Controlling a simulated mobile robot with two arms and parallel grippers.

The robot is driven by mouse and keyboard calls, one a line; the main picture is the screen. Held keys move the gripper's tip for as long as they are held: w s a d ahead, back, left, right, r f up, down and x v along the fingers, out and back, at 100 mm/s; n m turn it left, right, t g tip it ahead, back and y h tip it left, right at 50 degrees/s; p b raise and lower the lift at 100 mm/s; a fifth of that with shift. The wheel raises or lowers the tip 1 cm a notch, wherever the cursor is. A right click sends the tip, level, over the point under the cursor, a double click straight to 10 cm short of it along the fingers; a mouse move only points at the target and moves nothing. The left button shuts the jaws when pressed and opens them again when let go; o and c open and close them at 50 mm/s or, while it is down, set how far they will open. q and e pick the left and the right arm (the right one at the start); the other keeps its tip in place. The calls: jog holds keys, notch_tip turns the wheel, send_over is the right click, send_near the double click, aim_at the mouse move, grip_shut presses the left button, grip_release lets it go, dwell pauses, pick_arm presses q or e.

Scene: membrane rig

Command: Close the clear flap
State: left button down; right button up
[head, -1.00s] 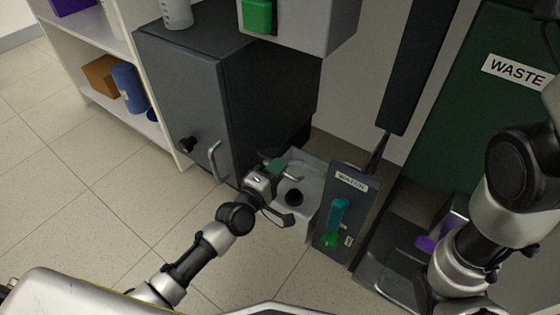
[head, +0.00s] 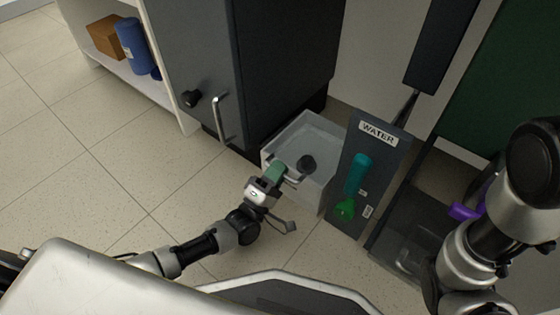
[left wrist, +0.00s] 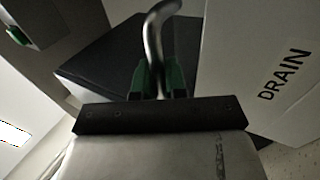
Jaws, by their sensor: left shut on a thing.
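A pale open-topped basin (head: 319,190) stands on the floor by the dark cabinet. A clear pane, seemingly the clear flap (head: 312,130), shows faintly at its top; its exact angle is hard to tell. My left gripper (head: 278,171), with green finger pads, is at the basin's near left edge. In the left wrist view it is shut on a curved metal handle (left wrist: 153,35). What the handle joins is out of sight. My right arm is at the right; a purple part (head: 467,211) shows beside it, possibly its finger pads, and its fingers are mostly hidden.
A dark panel marked WATER (head: 378,133), with a teal and green handle, stands right of the basin. A dark cabinet (head: 285,70) with a metal handle rises behind left. A dark tray (head: 385,245) lies at lower right. The floor at left is clear.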

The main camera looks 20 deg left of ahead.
pick_arm(q)
notch_tip(320, 180, down, 2)
jog(key=shift+a+f+t, duration=0.1)
jog(key=shift+a+t, duration=0.05)
jog(key=shift+t, duration=0.45)
jog(key=shift+f, duration=0.15)
jog(key=c, duration=1.2)
grip_release()
jog(key=shift+s, duration=0.1)
jog(key=s+a+p, duration=0.1)
jog(key=s+p, duration=0.1)
jog(key=s, duration=0.2)
jog(key=s+a+f+p, duration=0.1)
jog(key=s+a+p, duration=0.1)
jog(key=s, duration=0.3)
jog(key=s+a+p, duration=0.2)
jog(key=s+p, duration=0.1)
jog(key=s, duration=0.1)
jog(key=shift+s+a+f+p, duration=0.2)
jog(key=shift+f+p, duration=0.1)
jog(key=shift+p, duration=0.1)
